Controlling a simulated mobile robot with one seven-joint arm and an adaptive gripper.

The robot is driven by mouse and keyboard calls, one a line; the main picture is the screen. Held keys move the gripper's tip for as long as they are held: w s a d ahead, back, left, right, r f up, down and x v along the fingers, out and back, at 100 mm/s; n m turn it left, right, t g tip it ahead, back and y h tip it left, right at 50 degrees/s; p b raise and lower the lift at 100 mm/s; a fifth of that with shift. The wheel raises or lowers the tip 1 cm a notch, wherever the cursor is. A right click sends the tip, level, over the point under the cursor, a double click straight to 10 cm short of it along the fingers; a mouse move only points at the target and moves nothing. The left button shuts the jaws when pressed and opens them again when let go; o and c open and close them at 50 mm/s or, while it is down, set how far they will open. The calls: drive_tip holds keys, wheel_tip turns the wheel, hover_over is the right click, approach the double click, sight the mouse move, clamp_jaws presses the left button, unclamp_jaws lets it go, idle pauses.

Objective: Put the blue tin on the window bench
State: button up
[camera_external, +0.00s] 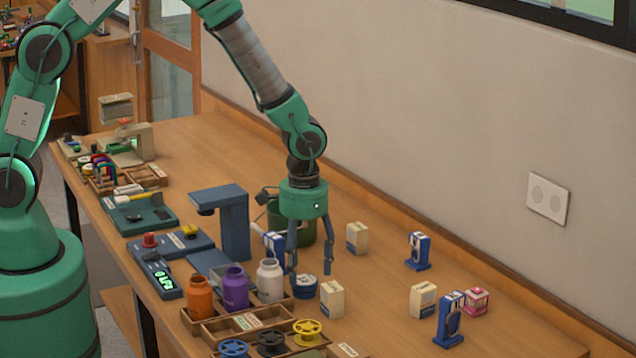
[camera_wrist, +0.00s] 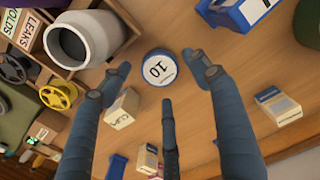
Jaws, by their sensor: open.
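The blue tin (camera_external: 305,288) is a short round can with a white lid, standing upright on the wooden workbench in the external view. In the wrist view the blue tin (camera_wrist: 159,67) shows its lid marked "10". My gripper (camera_external: 310,275) points down over it, its fingers spread. In the wrist view my gripper (camera_wrist: 162,78) is open, with the tin showing beyond and between the fingertips. Nothing is held. I cannot identify a separate window bench in these views.
A small cream box (camera_external: 331,299) stands close beside the tin. A wooden organizer (camera_external: 212,327) with a white jar (camera_external: 270,279) and spools is to the left. More boxes (camera_external: 357,238) and blue items (camera_external: 418,250) stand right. The wall closes off the back; bench space is clear between the boxes.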

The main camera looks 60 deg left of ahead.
sight(304, 279)
drive_tip(key=shift+f+b, duration=0.3)
drive_tip(key=shift+f, duration=1.9)
drive_tip(key=c, duration=1.2)
drive_tip(key=shift+r, duration=0.1)
wheel_tip(304, 279, up, 10)
drive_tip(key=shift+f+p, duration=0.1)
drive_tip(key=shift+p, duration=0.55)
drive_tip(key=shift+a, duration=0.1)
drive_tip(key=w+a, duration=0.3)
drive_tip(key=w+a+f+b, duration=0.1)
drive_tip(key=w+a, duration=0.2)
drive_tip(key=w, duration=0.1)
drive_tip(key=w+a+b, duration=0.1)
drive_tip(key=w+a, duration=0.2)
drive_tip(key=shift+w+a+f, duration=0.15)
drive_tip(key=shift+w+f, duration=0.05)
drive_tip(key=shift+w, duration=0.05)
